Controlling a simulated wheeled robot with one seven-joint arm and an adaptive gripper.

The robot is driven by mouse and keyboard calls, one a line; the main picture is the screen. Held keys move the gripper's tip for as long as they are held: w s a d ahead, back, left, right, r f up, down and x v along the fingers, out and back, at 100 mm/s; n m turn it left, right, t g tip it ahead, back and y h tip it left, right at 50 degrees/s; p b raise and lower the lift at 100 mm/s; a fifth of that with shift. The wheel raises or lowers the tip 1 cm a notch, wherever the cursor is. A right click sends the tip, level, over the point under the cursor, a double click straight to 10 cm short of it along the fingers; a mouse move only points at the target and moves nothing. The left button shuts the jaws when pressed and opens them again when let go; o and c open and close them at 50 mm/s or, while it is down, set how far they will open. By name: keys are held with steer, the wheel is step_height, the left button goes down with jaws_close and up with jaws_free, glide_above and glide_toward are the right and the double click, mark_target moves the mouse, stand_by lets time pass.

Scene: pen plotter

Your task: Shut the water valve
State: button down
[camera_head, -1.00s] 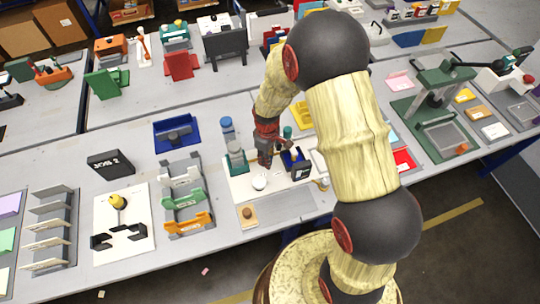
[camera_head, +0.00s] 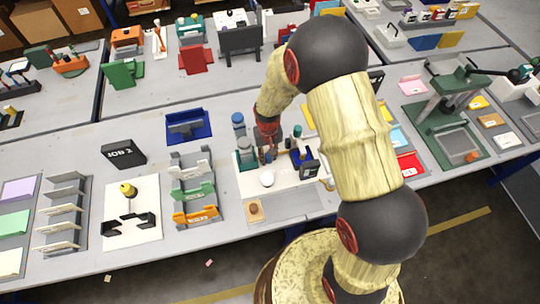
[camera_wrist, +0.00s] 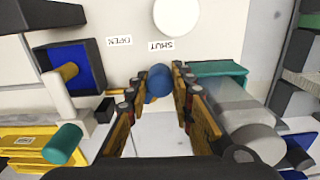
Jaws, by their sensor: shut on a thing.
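In the wrist view, the two fingers of my gripper (camera_wrist: 157,88) close around a small round blue knob (camera_wrist: 158,80). It looks like the valve's handle, and its lower part is hidden. On the white panel beyond it are a "SHUT" label (camera_wrist: 160,45) and an "OPEN" label (camera_wrist: 119,41), with "SHUT" nearer the knob's line. In the head view, my gripper (camera_head: 267,152) is low over the white station board (camera_head: 242,186); the knob cannot be made out there.
A dark blue box (camera_head: 305,161) stands right of my gripper, also seen in the wrist view (camera_wrist: 85,62). A teal block (camera_head: 246,150) and a grey cylinder (camera_wrist: 235,105) stand close on the other side. A white disc (camera_head: 267,179) is in front.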

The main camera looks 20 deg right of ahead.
steer(key=shift+w+a+m, duration=0.1)
steer(key=shift+w+m, duration=0.05)
steer(key=shift+m, duration=0.15)
steer(key=c, duration=1.6)
jaws_free()
steer(key=shift+o, duration=0.3)
